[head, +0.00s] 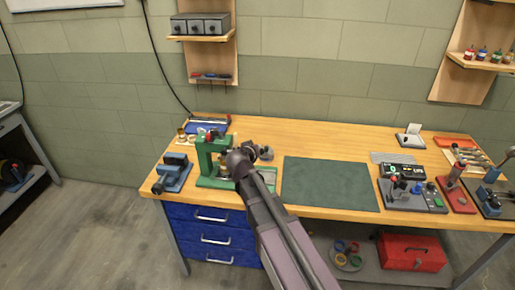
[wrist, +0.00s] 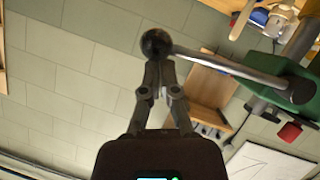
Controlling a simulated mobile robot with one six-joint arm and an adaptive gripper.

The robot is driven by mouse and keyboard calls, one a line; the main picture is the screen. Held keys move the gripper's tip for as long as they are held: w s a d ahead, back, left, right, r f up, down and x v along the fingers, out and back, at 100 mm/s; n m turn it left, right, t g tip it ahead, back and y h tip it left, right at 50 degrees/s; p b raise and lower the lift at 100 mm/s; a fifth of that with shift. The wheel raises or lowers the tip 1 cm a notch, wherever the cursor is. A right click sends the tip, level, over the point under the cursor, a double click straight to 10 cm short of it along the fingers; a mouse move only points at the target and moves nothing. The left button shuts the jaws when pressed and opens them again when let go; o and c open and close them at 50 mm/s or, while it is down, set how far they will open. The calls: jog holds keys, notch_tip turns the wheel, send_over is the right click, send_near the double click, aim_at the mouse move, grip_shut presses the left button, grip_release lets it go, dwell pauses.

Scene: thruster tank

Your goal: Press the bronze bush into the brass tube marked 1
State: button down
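The green press (head: 205,160) stands at the left part of the bench. My gripper (head: 240,160) is at its lever, in front of the press. In the wrist view, the dark ball knob (wrist: 155,43) of the steel lever (wrist: 225,67) is right at the tips of my gripper (wrist: 158,65). The fingers are close together and appear to touch the knob, not spread around it. Small brass-coloured parts (head: 182,135) stand behind the press at the left. I cannot read a mark on any tube. The bush and whatever is under the ram are hidden or too small to tell.
A blue vise (head: 172,173) stands left of the press. A blue tray (head: 208,125) lies behind it. A small grey round part (head: 266,153) is just right of my gripper. The green mat (head: 330,183) is bare. A control box (head: 412,195) stands right of the mat.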

jog(key=shift+w+a+r+p, duration=0.2)
jog(key=shift+a+r+p, duration=0.05)
jog(key=shift+r+p, duration=0.45)
jog(key=shift+w+a+r+p, duration=0.15)
jog(key=shift+a+r+p, duration=0.05)
jog(key=shift+r+p, duration=0.45)
jog(key=shift+w+a+r+p, duration=0.2)
jog(key=shift+a+r+p, duration=0.05)
jog(key=shift+r+p, duration=0.45)
jog(key=p+v, duration=0.3)
jog(key=v, duration=0.6)
jog(key=shift+s+a+f, duration=0.2)
jog(key=shift+s+a, duration=0.05)
jog(key=shift+s, duration=0.15)
jog(key=shift+d, duration=0.1)
jog(key=s+d+f+m+g, duration=0.1)
jog(key=s+d+f+g, duration=0.25)
jog(key=d, duration=0.35)
jog(key=s+d+f+m+g, duration=0.1)
jog(key=s+d+f+g, duration=0.25)
jog(key=d, duration=0.25)
jog(key=s+d+f+n+g+y, duration=0.1)
jog(key=s+d+f+g+y, duration=0.3)
jog(key=s, duration=0.5)
jog(key=shift+d+f+g+y+b, duration=0.45)
jog(key=shift+d+f+g, duration=0.2)
jog(key=shift+d+g, duration=0.2)
jog(key=shift+d, duration=0.1)
